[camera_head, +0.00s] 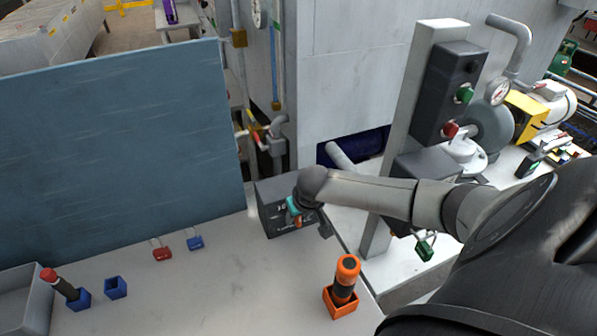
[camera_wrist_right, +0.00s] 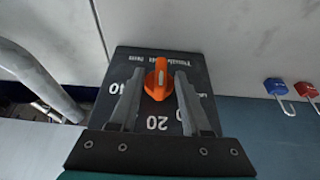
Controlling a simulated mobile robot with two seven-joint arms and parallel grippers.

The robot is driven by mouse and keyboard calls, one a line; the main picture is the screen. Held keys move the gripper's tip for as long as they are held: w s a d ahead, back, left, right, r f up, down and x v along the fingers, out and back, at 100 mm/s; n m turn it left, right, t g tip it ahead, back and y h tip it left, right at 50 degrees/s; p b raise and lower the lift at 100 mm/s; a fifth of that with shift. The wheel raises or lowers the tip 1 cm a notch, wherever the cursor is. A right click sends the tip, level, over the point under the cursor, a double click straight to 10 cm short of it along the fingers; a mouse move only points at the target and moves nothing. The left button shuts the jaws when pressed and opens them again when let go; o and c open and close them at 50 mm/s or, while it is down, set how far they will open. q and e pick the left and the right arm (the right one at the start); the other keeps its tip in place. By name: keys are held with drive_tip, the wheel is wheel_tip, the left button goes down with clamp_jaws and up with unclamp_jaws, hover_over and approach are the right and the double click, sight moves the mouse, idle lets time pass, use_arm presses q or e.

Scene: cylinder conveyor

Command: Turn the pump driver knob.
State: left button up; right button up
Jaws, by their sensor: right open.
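The pump driver is a dark grey box (camera_head: 268,208) at the back edge of the white table, below the wall. Its face fills the middle of the right wrist view (camera_wrist_right: 130,72), with white numbers including 20. The orange knob (camera_wrist_right: 158,80) sits on that face, with a pale line on it. My right gripper (camera_wrist_right: 159,76) is open, with one finger on each side of the knob; I cannot tell whether they touch it. In the head view my right gripper (camera_head: 297,210) is in front of the box and hides part of it. My left gripper is not in view.
Red (camera_head: 162,253) and blue (camera_head: 195,242) padlocks lie near the blue panel (camera_head: 115,140). An orange-topped cylinder (camera_head: 346,275) stands in an orange holder at the front right. A grey post (camera_head: 413,130) with a control box stands right. The table's middle is clear.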

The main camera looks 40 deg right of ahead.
clamp_jaws()
idle(0.3)
idle(0.3)
